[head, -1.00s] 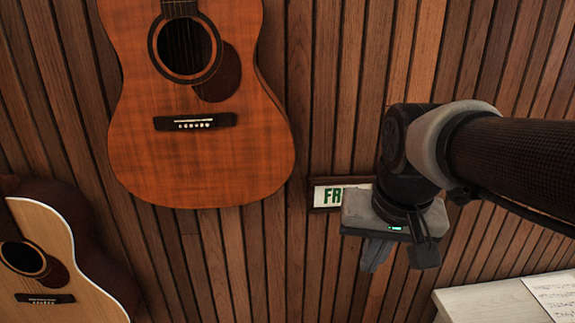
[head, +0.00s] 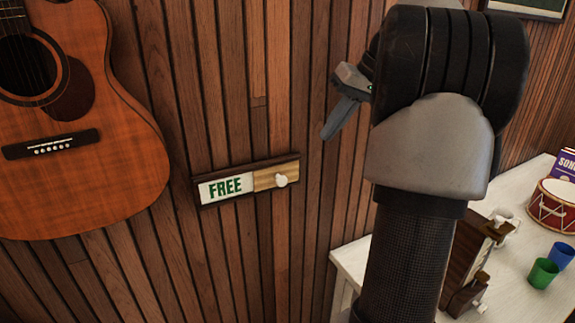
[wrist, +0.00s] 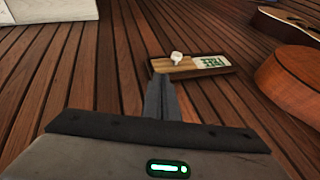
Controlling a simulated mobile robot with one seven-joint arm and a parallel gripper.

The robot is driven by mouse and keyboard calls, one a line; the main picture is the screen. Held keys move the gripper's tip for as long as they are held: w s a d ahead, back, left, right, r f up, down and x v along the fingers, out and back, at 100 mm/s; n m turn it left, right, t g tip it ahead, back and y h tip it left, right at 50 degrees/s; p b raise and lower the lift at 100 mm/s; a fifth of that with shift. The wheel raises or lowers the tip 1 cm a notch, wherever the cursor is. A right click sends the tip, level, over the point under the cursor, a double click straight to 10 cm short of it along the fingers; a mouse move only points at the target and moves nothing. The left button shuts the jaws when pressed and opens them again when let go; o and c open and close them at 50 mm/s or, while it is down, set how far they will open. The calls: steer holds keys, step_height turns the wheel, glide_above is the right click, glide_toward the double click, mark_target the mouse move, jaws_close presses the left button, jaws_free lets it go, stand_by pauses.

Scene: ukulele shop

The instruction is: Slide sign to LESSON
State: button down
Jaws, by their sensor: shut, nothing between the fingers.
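The sign (head: 247,183) is a dark framed strip on the slatted wall. Its left part shows a white panel with green letters FREE (head: 225,187). A wooden slider (head: 266,178) with a white knob (head: 281,181) covers the right part. My gripper (head: 330,134) is up and to the right of the knob, apart from it, with its fingers together and empty. In the wrist view the shut fingers (wrist: 162,82) point toward the sign (wrist: 218,64), just below the slider's end. The knob (wrist: 177,56) stands a little beyond the fingertips. No LESSON lettering shows.
An orange-brown guitar (head: 95,170) hangs left of the sign. A white table (head: 510,285) at the right holds a drum (head: 553,206), a green cup (head: 543,272) and a blue cup (head: 562,255). The wall around the sign is clear.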

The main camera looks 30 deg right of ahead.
glide_toward(296, 167)
step_height(296, 167, down, 4)
steer(key=s+a, duration=0.1)
steer(key=a, duration=0.2)
steer(key=f, duration=0.1)
steer(key=a, duration=0.1)
steer(key=shift+w+a+f, duration=0.4)
steer(key=shift+a+f, duration=0.15)
steer(key=shift+a, duration=0.15)
steer(key=a+b, duration=0.1)
steer(key=a, duration=0.3)
steer(key=a+b, duration=0.1)
steer(key=a, duration=0.4)
steer(key=a+b, duration=0.1)
steer(key=a, duration=0.4)
steer(key=shift+w+a, duration=0.2)
steer(key=shift+w, duration=0.15)
steer(key=shift+d, duration=0.1)
